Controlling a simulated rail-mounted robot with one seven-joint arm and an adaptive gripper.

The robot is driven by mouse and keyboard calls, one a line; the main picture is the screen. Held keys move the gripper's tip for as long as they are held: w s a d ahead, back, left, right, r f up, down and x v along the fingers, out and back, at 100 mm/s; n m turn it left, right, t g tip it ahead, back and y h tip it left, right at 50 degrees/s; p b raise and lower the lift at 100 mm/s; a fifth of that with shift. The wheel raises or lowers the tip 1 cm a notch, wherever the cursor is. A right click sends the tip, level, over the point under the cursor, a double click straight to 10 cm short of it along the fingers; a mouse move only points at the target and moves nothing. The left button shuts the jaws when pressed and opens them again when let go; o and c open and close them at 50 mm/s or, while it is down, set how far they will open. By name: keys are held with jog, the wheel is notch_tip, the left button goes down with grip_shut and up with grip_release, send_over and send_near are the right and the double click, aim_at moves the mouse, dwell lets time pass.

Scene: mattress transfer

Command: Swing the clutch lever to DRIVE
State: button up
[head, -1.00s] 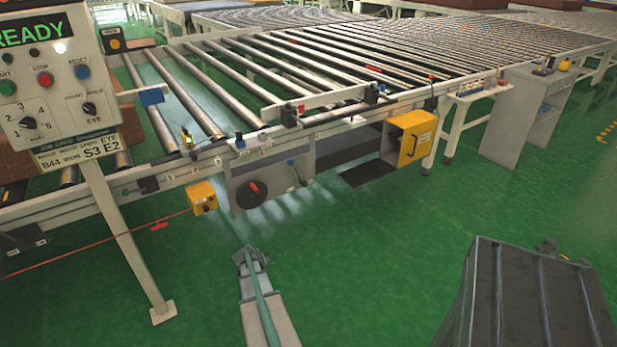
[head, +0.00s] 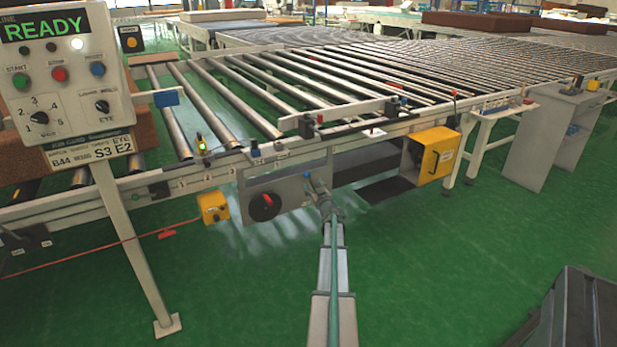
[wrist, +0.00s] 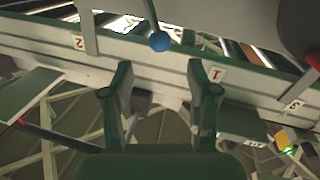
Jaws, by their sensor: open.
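My gripper (head: 318,186) is at the right part of a grey panel (head: 289,190) under the roller conveyor. In the wrist view its two dark green fingers (wrist: 159,92) are apart with nothing between them. A blue ball knob (wrist: 159,41) shows just beyond the fingertips, roughly centred between them and apart from them. A red handle on a black disc (head: 265,206) sits on the panel's left part. No DRIVE label is readable.
The conveyor frame (head: 215,173) runs above the panel. A yellow box (head: 213,207) hangs left and a larger yellow box (head: 434,155) right. A control post (head: 130,240) reading READY stands at left. A dark bin (head: 585,318) is at lower right. Green floor is clear between.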

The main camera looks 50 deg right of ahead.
aim_at(308, 177)
jog(key=b+x, duration=0.1)
jog(key=x, duration=0.9)
jog(key=shift+s, duration=0.1)
jog(key=shift+c, duration=0.3)
grip_shut()
